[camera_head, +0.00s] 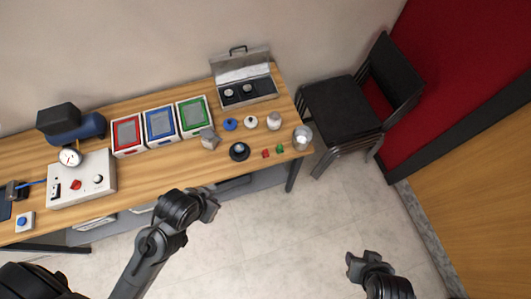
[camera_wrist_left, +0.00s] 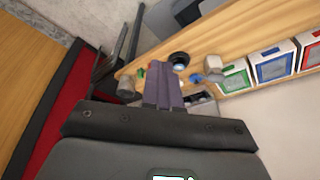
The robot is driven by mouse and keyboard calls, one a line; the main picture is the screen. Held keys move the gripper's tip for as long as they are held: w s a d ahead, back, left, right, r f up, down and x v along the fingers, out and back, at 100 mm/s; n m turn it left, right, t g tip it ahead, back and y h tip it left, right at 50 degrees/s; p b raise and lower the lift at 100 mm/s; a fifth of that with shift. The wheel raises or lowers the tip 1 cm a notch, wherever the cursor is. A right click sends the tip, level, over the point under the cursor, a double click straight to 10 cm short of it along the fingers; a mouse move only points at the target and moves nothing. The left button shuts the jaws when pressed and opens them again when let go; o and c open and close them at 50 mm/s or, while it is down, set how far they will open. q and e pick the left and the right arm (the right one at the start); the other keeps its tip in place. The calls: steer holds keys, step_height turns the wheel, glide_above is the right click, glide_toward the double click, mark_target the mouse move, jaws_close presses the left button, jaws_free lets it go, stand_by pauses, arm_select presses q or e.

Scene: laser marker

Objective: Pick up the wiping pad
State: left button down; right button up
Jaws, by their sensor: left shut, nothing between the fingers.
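No object is clearly recognisable as the wiping pad. A small grey block (camera_head: 209,138) stands on the wooden table in front of the green-framed box, and it also shows in the left wrist view (camera_wrist_left: 211,64). A small round blue item (camera_head: 230,124) lies to its right; I cannot tell which of these, if either, is the pad. My left gripper (camera_head: 212,205) is off the table's front edge, apart from everything. Its fingers (camera_wrist_left: 163,84) are shut and empty. My right gripper (camera_head: 362,263) is over the floor at the lower right; its opening is unclear.
A black round lens piece (camera_head: 239,152), red and green bits (camera_head: 273,151) and a metal cup (camera_head: 302,137) sit at the table's right end. An open case (camera_head: 243,85) is behind. Red, blue and green framed boxes (camera_head: 160,123) line the middle. Black chairs (camera_head: 340,112) stand right.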

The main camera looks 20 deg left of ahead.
arm_select(q)
steer(key=c, duration=0.8)
jaws_free()
steer(key=shift+c, duration=0.2)
